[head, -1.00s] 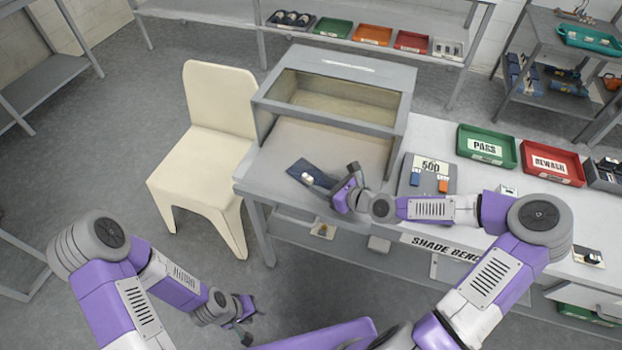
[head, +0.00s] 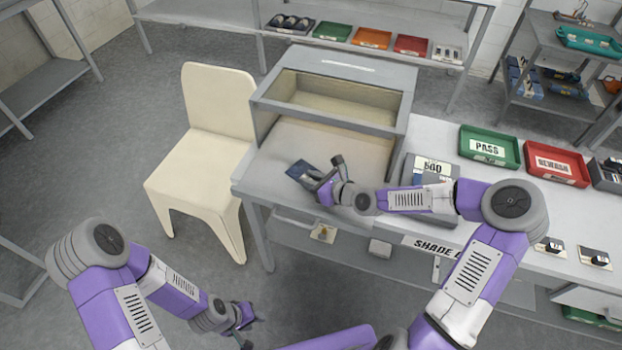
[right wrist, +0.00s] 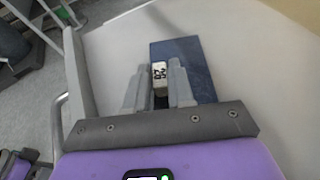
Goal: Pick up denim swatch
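My right gripper (head: 316,182) is at the swatch's near edge. Its two fingers (right wrist: 160,88) stand on either side of the block with little or no gap; I cannot tell whether they grip it. The fingers hide part of the swatch. My left gripper (head: 246,325) hangs low over the floor, away from the bench, its fingers too small to judge.
The grey box (head: 335,68) stands right behind the swatch. A cream chair (head: 205,150) is left of the bench. A grey block with a "500" label (head: 432,168), a green PASS tray (head: 490,147) and a red tray (head: 555,165) stand to the right.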

